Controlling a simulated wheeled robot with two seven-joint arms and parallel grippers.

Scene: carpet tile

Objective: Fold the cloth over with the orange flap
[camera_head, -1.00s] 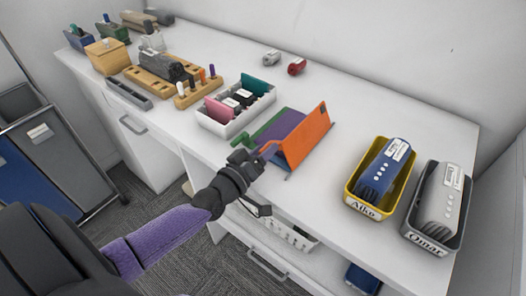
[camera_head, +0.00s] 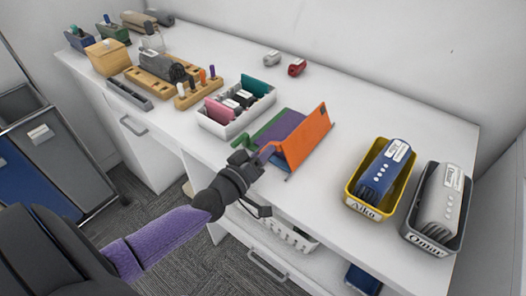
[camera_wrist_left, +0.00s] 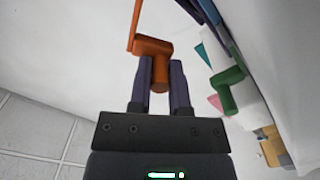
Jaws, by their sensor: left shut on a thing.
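The cloth lies on the white counter as a folding piece with a purple panel (camera_head: 283,125), a green strip (camera_head: 262,131) at its left, and an orange flap (camera_head: 307,136). The orange flap stands tilted up at the right side. My left gripper (camera_head: 262,155) is at the front edge of the flap, shut on an orange tab. In the left wrist view, the fingers (camera_wrist_left: 160,85) close on the orange tab (camera_wrist_left: 153,48), with the green part (camera_wrist_left: 226,87) to the right. The underside of the flap is partly hidden. My right gripper is not in view.
A white tray (camera_head: 225,133) with pink and teal items stands close on the left. A yellow bin (camera_head: 354,201) and a grey bin (camera_head: 405,227) stand at the right. Small grey and red items (camera_head: 297,67) lie at the back. Counter between flap and yellow bin is clear.

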